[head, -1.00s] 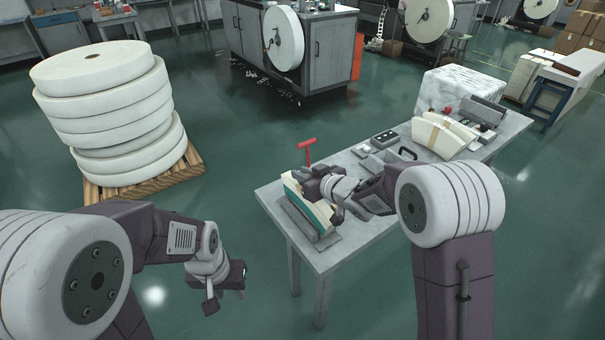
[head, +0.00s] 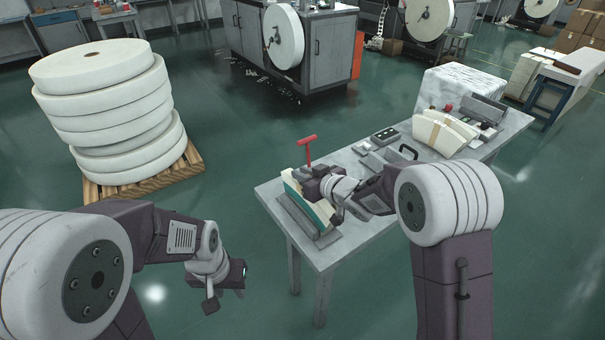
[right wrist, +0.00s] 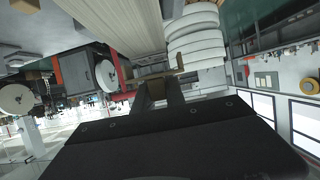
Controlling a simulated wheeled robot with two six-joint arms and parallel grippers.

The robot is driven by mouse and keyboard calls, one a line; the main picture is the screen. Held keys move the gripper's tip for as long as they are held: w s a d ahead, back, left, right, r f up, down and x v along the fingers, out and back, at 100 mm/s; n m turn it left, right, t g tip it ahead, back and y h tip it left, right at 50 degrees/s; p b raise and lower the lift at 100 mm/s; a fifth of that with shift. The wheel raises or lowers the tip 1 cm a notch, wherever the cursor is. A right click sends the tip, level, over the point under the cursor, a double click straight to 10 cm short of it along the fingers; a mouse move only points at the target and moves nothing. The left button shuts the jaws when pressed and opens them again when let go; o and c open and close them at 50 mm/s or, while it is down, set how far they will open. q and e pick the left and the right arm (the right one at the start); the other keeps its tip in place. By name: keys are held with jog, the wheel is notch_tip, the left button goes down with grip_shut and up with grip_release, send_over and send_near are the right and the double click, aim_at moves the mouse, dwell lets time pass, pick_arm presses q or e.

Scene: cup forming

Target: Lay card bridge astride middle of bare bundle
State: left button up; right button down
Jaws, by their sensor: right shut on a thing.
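The bare bundle (head: 290,186), cream with a teal side, sits in a grey holder (head: 298,218) at the table's near left end. In the right wrist view the bundle (right wrist: 125,25) is a pale, finely ridged mass at the top. My right gripper (head: 312,184) is over the bundle's middle; in the wrist view its fingers (right wrist: 161,90) are shut on a small brown piece, seemingly the card bridge (right wrist: 152,76). The bridge is hidden in the head view, and I cannot tell whether it touches the bundle. My left gripper (head: 226,296) hangs open and empty, left of the table.
A red T-handle (head: 307,150) stands just behind the bundle. Grey trays (head: 377,160), a button box (head: 384,136) and a banded cream bundle (head: 440,135) lie farther along the table (head: 340,250). A pallet of white rolls (head: 105,100) stands at left.

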jog(key=shift+f+b, duration=0.55)
jog(key=shift+f, duration=0.25)
dwell(0.7)
jog(key=c, duration=0.8)
grip_release()
jog(key=shift+r, duration=0.15)
notch_tip(320, 180, up, 8)
jog(key=p, duration=0.7)
jog(key=shift+p, duration=0.4)
